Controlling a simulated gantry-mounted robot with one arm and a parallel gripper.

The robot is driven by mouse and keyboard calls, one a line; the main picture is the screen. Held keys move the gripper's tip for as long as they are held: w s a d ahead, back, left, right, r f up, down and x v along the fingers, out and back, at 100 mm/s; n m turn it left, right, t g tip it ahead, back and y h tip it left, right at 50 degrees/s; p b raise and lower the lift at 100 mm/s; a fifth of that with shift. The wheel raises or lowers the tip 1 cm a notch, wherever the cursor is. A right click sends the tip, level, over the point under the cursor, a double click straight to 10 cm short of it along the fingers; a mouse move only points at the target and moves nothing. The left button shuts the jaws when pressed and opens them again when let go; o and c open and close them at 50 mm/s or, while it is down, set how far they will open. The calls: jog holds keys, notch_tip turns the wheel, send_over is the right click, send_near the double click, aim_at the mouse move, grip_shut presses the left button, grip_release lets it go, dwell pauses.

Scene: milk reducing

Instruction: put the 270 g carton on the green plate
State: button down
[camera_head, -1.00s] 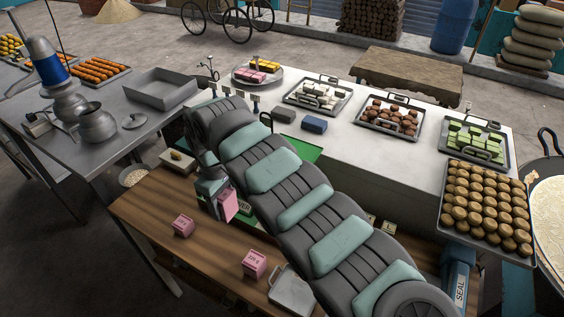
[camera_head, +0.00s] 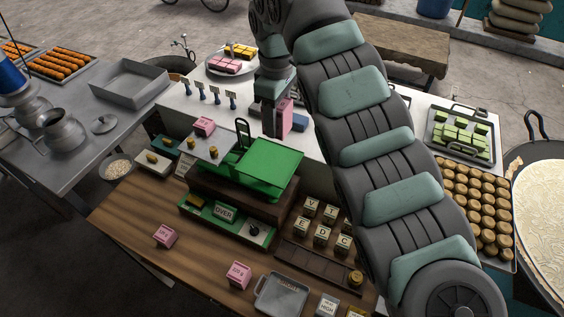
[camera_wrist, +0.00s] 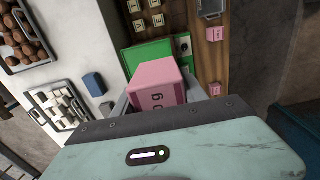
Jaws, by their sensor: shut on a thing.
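My gripper (camera_head: 274,132) is shut on a pink carton (camera_head: 286,115). In the wrist view that carton (camera_wrist: 158,84) shows between the fingers with a "g" on its label; the number is not clearly readable. In the head view the gripper and carton appear just beyond the green plate (camera_head: 270,165) of the balance, above the white counter; the exact height is hard to tell. The green plate holds nothing visible. In the wrist view the green plate (camera_wrist: 140,52) is partly hidden behind the carton.
Two more pink cartons (camera_head: 165,236) (camera_head: 238,275) stand on the wooden table, near a grey tray (camera_head: 282,292). A blue box (camera_head: 299,122) is right of the held carton.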

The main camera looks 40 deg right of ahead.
notch_tip(320, 180, down, 2)
jog(key=shift+s+f+p, duration=0.1)
jog(key=shift+f+p, duration=0.1)
jog(key=shift+p, duration=0.3)
notch_tip(320, 180, down, 16)
jog(key=p, duration=0.3)
jog(key=shift+r+p, duration=0.2)
jog(key=shift+p, duration=0.1)
jog(key=shift+f, duration=0.15)
jog(key=c, duration=0.6)
grip_release()
notch_tip(320, 180, up, 12)
jog(key=b, duration=0.3)
jog(key=shift+r+b, duration=0.2)
jog(key=shift+b, duration=0.1)
